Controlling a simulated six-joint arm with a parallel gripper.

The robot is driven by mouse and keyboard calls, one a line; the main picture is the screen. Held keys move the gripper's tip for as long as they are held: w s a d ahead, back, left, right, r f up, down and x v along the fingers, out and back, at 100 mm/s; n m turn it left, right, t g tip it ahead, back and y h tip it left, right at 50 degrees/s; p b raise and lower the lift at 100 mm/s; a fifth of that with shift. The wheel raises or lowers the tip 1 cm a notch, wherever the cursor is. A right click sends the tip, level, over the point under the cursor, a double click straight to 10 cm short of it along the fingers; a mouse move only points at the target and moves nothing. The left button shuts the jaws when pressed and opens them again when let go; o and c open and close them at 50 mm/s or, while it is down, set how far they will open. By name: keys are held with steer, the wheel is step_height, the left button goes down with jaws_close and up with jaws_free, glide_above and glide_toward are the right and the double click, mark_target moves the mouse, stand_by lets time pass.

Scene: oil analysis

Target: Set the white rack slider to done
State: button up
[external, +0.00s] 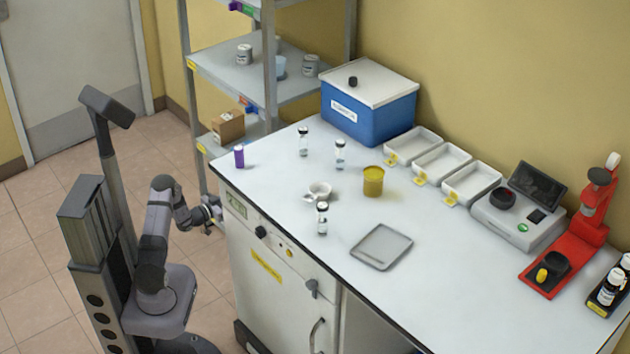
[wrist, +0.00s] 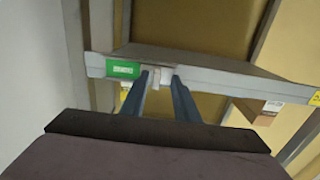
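In the wrist view a rack rail crosses the picture, with a green label (wrist: 123,69) whose text I cannot read. A small white slider tab (wrist: 158,80) sits just right of the label. My gripper (wrist: 162,78) points at the rail, its two fingers apart, with the tab showing between the fingertips. I cannot tell whether either finger touches it. In the external view my gripper (external: 211,210) is low beside the rack, left of the bench. The white slider cannot be made out there.
The metal rack (external: 270,95) carries jars and a cardboard box (external: 228,126); a box also shows below the rail in the wrist view (wrist: 262,111). The bench cabinet (external: 265,285) stands close on the right.

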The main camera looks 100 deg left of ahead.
steer(key=p+v, duration=0.2)
steer(key=v, duration=0.5)
stand_by(0.4)
steer(key=shift+d, duration=0.15)
